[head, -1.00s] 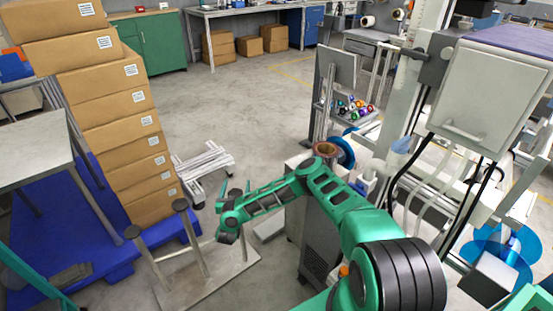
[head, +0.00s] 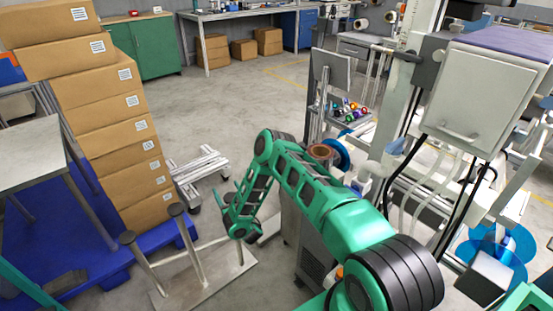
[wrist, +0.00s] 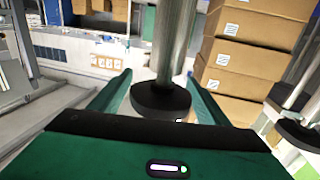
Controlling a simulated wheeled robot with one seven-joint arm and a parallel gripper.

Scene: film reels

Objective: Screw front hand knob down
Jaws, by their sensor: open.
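A metal stand (head: 207,284) with upright posts stands at the lower left of the head view. Two posts carry dark round knobs: a nearer left one (head: 128,237) and a farther one (head: 177,209). My gripper (head: 236,188) is just right of these posts, with its fingers apart. In the wrist view, a dark round knob (wrist: 160,101) on a metal post shows between my open fingers (wrist: 160,88); I cannot tell whether they touch it. Another dark knob (wrist: 296,131) on a post is at the right edge. Which knob is the front one is unclear.
Stacked cardboard boxes (head: 119,133) stand on a blue pallet (head: 84,262) behind and left of the stand. A grey machine with a white panel box (head: 487,98) fills the right. A low metal frame (head: 200,168) lies beyond my gripper. Open floor (head: 225,110) lies behind.

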